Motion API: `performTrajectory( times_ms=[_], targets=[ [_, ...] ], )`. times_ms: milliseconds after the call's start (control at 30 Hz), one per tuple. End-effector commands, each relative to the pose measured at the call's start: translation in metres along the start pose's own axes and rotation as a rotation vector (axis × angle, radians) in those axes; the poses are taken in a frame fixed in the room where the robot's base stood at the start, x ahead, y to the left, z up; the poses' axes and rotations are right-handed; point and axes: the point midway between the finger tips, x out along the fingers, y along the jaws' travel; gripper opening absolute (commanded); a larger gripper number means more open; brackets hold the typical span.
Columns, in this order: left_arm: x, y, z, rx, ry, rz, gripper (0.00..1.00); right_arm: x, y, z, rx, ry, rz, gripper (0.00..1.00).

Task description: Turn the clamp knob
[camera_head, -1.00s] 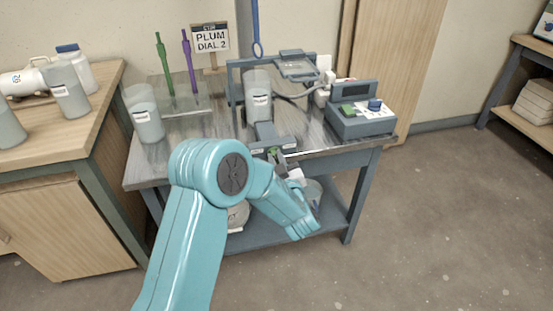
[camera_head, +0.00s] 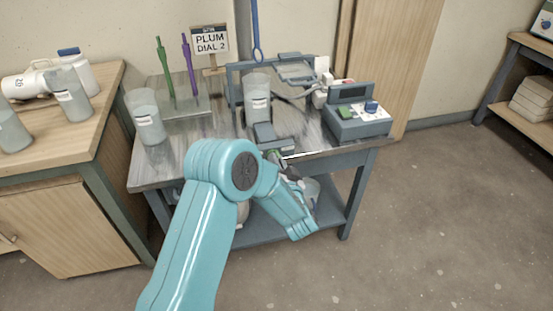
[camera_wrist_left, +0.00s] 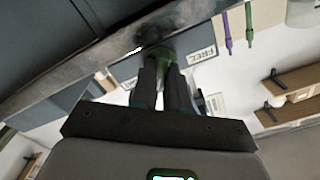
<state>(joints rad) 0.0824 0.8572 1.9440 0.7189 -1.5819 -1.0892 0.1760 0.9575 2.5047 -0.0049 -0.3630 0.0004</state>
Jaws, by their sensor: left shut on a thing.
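The green clamp knob (camera_head: 272,154) sits at the front edge of the metal bench, below the grey clamp block (camera_head: 270,137). My left gripper (camera_head: 281,161) has come in from the front and is shut on the knob. In the left wrist view, the dark fingers (camera_wrist_left: 166,72) close around the green knob (camera_wrist_left: 158,53), and they hide part of it. A white label reading "FREE" (camera_wrist_left: 201,56) shows beside the knob there. How far the knob is turned cannot be told. My right gripper is not in view.
Another bucket (camera_head: 146,118) stands at the bench's left. A control box (camera_head: 357,118) with a blue dial is at the right. Open floor lies to the right.

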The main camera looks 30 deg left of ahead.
Motion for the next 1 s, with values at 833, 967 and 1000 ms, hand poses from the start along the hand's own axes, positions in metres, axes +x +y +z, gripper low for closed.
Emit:
performTrajectory(
  times_ms=[833,967,1000],
  targets=[
    [-0.001,0.003,0.002,0.435,-0.002,0.006,0.0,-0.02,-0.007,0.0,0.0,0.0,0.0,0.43],
    [-0.001,0.003,0.002,0.44,-0.002,0.006,0.0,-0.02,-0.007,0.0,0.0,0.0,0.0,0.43],
    [-0.001,0.003,0.002,0.441,-0.002,0.006,0.0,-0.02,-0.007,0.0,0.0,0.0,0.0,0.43]
  ],
)
